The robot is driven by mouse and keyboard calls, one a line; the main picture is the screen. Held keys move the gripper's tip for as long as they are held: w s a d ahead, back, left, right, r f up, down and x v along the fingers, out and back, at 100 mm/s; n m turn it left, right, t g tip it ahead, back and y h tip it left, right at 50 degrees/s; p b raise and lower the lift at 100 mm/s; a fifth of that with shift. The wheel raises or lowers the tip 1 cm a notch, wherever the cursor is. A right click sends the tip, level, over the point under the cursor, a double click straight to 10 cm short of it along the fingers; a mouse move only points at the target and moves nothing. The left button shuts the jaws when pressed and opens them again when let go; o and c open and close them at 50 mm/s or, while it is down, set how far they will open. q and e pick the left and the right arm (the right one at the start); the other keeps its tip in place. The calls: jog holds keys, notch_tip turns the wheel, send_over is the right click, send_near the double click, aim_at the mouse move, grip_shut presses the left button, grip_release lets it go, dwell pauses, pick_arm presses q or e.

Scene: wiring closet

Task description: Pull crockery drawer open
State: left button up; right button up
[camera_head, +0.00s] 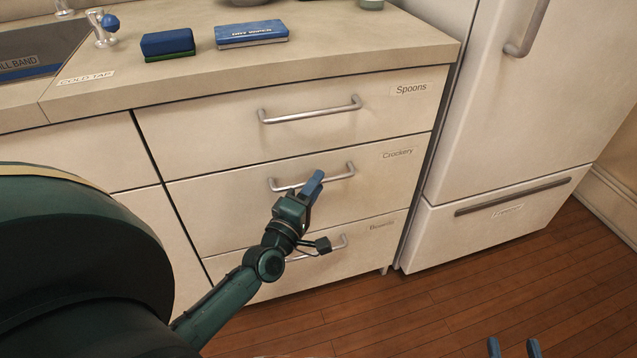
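The crockery drawer (225,207) is the middle of three stacked drawer fronts, labelled "Crockery". Its front looks flush with the others, so it looks closed. Its metal bar handle (342,174) runs across the front. My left gripper (314,185) is at the middle of this handle, with its blue fingers overlapping the bar. The fingers hide part of the bar, and I cannot tell whether they are closed around it. My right gripper (514,348) shows only as two blue fingertips at the bottom edge, apart and empty, over the floor.
The Spoons drawer (200,130) is above, and the lowest drawer (370,245) is partly behind my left arm. A white fridge (550,100) with a lower freezer drawer (480,235) stands to the right. The countertop (340,45) holds a sponge (167,43) and a blue box (252,33). Wooden floor in front is clear.

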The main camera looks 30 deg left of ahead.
pick_arm(q)
jog(key=shift+w+r, duration=0.1)
jog(key=shift+w, duration=0.85)
grip_shut()
